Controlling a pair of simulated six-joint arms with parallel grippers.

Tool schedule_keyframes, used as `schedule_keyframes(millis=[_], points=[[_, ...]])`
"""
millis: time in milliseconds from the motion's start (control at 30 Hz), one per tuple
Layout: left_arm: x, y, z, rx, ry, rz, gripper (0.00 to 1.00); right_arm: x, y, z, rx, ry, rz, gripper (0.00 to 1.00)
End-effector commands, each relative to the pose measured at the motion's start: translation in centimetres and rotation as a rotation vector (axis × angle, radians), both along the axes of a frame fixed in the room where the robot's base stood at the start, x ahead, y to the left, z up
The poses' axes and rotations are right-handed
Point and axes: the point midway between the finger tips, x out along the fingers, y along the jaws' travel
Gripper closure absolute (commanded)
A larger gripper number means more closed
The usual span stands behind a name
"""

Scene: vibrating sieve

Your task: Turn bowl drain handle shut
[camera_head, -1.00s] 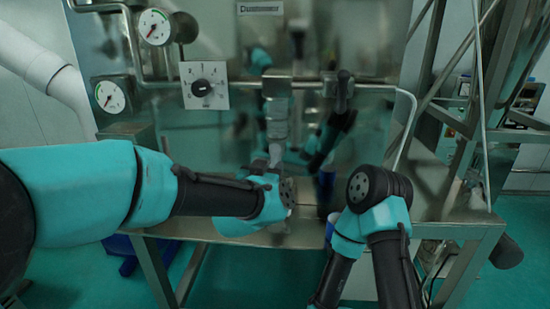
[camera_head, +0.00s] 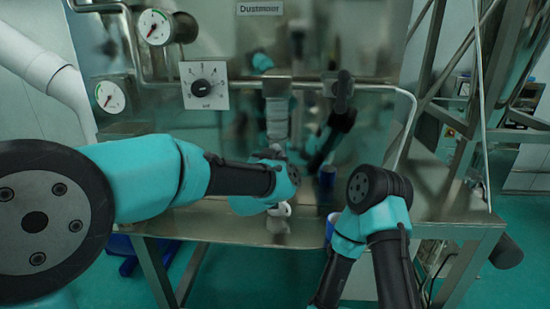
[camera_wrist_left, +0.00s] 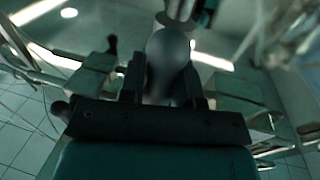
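A dark lever handle (camera_head: 342,92) hangs from a block on the steel panel, right of a pale vertical pipe (camera_head: 277,115); I cannot tell for sure which part is the bowl drain handle. My left wrist is in front of the pipe's lower part and hides the fingers in the head view. In the left wrist view my left gripper (camera_wrist_left: 164,88) has its fingers apart, with a blurred grey rounded thing (camera_wrist_left: 168,60) between or just beyond them. I cannot tell whether they touch it. My right arm stands at lower right; its gripper is not in view.
A steel ledge (camera_head: 215,222) runs below the panel. A dial plate (camera_head: 204,86) and two gauges (camera_head: 154,27) are at left. A bent tube (camera_head: 408,115) and steel frame (camera_head: 485,100) are at right. The shiny panel carries reflections of my arms.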

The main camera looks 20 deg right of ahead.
Motion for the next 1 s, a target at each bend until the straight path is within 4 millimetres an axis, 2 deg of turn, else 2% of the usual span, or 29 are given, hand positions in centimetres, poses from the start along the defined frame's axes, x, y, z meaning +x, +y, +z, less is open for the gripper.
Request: schedule_keyframes(millis=[33,300,667,1000], points=[[-0.01,0.01,0.0,0.0,0.0,0.0,0.74,0.0,0.0,0.0,0.0,0.0,0.0,0.57],[-0.02,0.01,0.0,0.0,0.0,0.0,0.99,0.0,0.0,0.0,0.0,0.0,0.0,0.57],[-0.01,0.02,-0.04,-0.04,0.015,0.0,0.99,0.0,0.0,0.0,0.0,0.0,0.0,0.57],[0.0,0.08,-0.13,-0.22,0.084,0.0,0.99,0.0,0.0,0.0,0.0,0.0,0.0,0.57]])
